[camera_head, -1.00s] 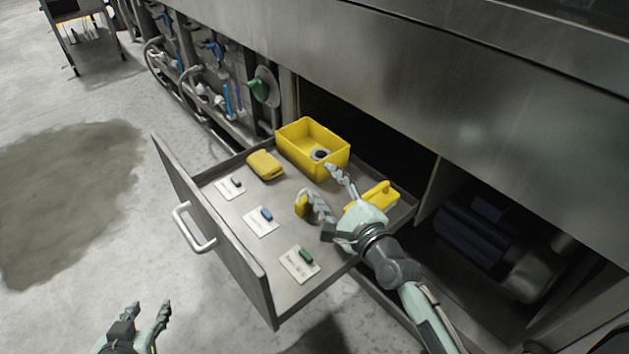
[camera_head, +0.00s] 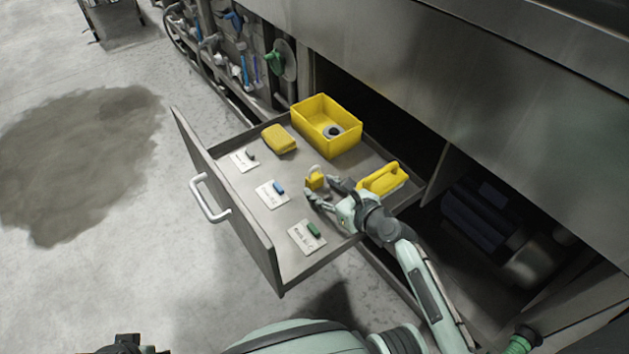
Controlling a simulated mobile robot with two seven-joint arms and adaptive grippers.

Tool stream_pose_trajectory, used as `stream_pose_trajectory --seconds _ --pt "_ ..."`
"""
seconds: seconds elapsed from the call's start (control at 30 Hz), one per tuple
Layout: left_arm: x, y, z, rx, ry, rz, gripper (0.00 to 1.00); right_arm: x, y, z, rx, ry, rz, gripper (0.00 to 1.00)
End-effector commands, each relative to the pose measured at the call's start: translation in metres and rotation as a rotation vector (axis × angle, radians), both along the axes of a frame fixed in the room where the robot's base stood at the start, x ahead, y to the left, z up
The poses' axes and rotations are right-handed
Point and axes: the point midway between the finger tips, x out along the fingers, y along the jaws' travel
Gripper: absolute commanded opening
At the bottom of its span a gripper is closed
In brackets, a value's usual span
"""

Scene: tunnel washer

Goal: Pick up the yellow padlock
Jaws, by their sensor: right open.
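The yellow padlock (camera_head: 315,181) stands in the open drawer, with its pale shackle showing above its body. My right gripper (camera_head: 318,190) reaches in from the right, low over the drawer floor. Its fingers are open, one on the near side of the padlock and one to its right. I cannot tell whether a finger touches it. Of my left gripper (camera_head: 128,345), only a dark part shows at the bottom edge, and its fingers are not clear.
The drawer (camera_head: 345,232) also holds a yellow bin (camera_head: 341,143) with a dark round item inside, a yellow block (camera_head: 279,139), a yellow handled item (camera_head: 384,178) right of my gripper, and several labelled cards (camera_head: 271,195) with small coloured pieces. The drawer front has a handle (camera_head: 207,203).

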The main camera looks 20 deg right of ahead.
Motion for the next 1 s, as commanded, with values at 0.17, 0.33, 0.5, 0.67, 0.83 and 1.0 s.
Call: stream_pose_trajectory --seconds 0.17,0.33,0.5,0.67,0.83,1.0 --pt "-0.0001 0.0000 0.0064 0.002 -0.004 0.001 0.41 0.0109 0.0037 -0.0043 -0.001 0.000 -0.001 0.48" --pt "-0.0002 0.0001 0.0076 0.002 -0.004 0.001 0.41 0.0108 0.0037 -0.0042 -0.001 0.000 -0.001 0.48" --pt "-0.0005 0.0005 0.0064 0.003 -0.002 0.000 0.41 0.0105 0.0036 -0.0042 -0.001 0.000 -0.001 0.30" --pt "-0.0002 0.0010 0.0060 0.004 -0.003 0.000 0.41 0.0105 0.0035 -0.0042 -0.001 0.000 -0.001 0.10" --pt "-0.0001 0.0015 0.0059 0.005 -0.004 -0.001 0.41 0.0107 0.0035 -0.0037 -0.002 -0.002 0.000 0.06" --pt "0.0005 0.0015 0.0073 0.005 -0.006 -0.003 0.41 0.0108 0.0037 -0.0022 -0.001 -0.001 -0.001 0.06"
